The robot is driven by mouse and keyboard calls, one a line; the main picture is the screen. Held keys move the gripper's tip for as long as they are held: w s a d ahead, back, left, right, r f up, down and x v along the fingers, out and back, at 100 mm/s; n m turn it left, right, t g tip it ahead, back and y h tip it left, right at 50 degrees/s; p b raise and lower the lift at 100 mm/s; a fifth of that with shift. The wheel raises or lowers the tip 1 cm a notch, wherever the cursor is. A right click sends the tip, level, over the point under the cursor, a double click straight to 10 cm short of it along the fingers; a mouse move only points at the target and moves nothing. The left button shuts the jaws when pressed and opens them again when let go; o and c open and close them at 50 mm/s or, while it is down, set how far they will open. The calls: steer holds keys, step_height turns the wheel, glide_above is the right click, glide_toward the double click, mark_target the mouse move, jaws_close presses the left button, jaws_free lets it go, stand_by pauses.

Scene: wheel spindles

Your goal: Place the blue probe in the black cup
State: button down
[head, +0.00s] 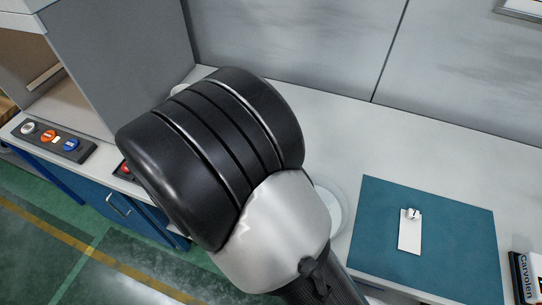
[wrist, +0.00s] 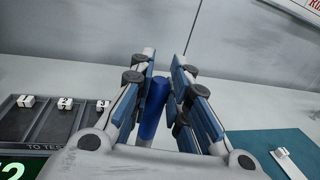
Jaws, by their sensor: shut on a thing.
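The blue probe (wrist: 153,108) is a dark blue cylinder, slightly tilted, seen in the wrist view between the blue-padded fingers of my gripper (wrist: 164,64). My gripper is shut on it. The probe's lower end is hidden behind the gripper body. In the head view my own arm fills the middle and hides the gripper and probe. I cannot make out the black cup in either view.
A teal mat (head: 375,235) with a white tag (head: 410,232) lies on the grey bench, right of my arm. A box (head: 525,278) stands at the right edge. A button panel (head: 52,138) sits at left. A dark tray (wrist: 40,122) holds small numbered white pieces.

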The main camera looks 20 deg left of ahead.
step_height(320, 180, down, 11)
steer(key=b, duration=0.3)
steer(key=shift+r, duration=0.2)
steer(key=shift+f, duration=0.2)
steer(key=c, duration=1.5)
jaws_free()
steer(key=shift+c, duration=0.2)
steer(key=shift+r, duration=0.1)
